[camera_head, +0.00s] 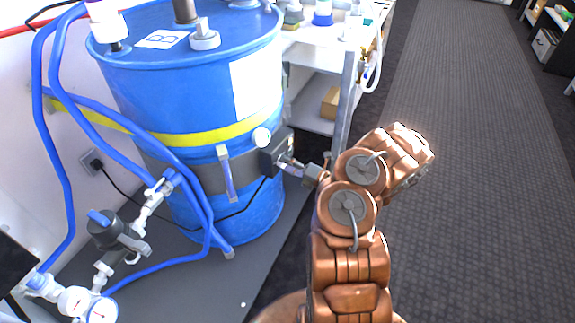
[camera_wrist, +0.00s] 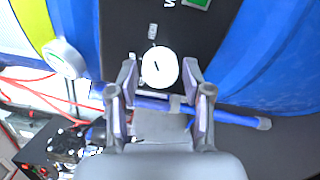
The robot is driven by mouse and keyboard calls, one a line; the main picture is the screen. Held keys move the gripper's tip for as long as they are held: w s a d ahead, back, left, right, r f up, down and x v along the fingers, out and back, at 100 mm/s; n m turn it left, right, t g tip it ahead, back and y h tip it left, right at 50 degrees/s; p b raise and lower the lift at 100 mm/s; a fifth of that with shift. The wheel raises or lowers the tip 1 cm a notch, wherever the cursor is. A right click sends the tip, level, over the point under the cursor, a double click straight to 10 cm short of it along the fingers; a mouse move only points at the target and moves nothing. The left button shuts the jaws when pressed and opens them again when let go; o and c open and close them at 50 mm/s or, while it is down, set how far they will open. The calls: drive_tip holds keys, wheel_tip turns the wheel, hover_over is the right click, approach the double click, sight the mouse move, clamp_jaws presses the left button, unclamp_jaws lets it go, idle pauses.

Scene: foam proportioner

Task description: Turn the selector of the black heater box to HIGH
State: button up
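The black heater box (camera_head: 273,157) sits on a grey band around the blue drum. Its dark face (camera_wrist: 125,30) fills the top middle of the wrist view. The selector (camera_wrist: 159,68) is a round white dial with a short dark mark, slightly slanted. A small label above it is too blurred to read. My gripper (camera_wrist: 159,72) is open, with one finger on each side of the dial and small gaps visible. I cannot tell how deep the fingers reach. In the head view my gripper (camera_head: 291,164) is at the box's front, and the selector is hidden.
A green display or light (camera_wrist: 195,3) is at the wrist view's top edge. A white gauge (camera_head: 262,137) is beside the box. The blue drum (camera_head: 195,80) has a yellow stripe and blue hoses. A white cart (camera_head: 350,75) stands behind; carpet is clear at right.

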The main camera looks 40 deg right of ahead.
drive_tip(key=shift+o, duration=0.8)
drive_tip(key=shift+s, duration=0.1)
drive_tip(key=v, duration=1.2)
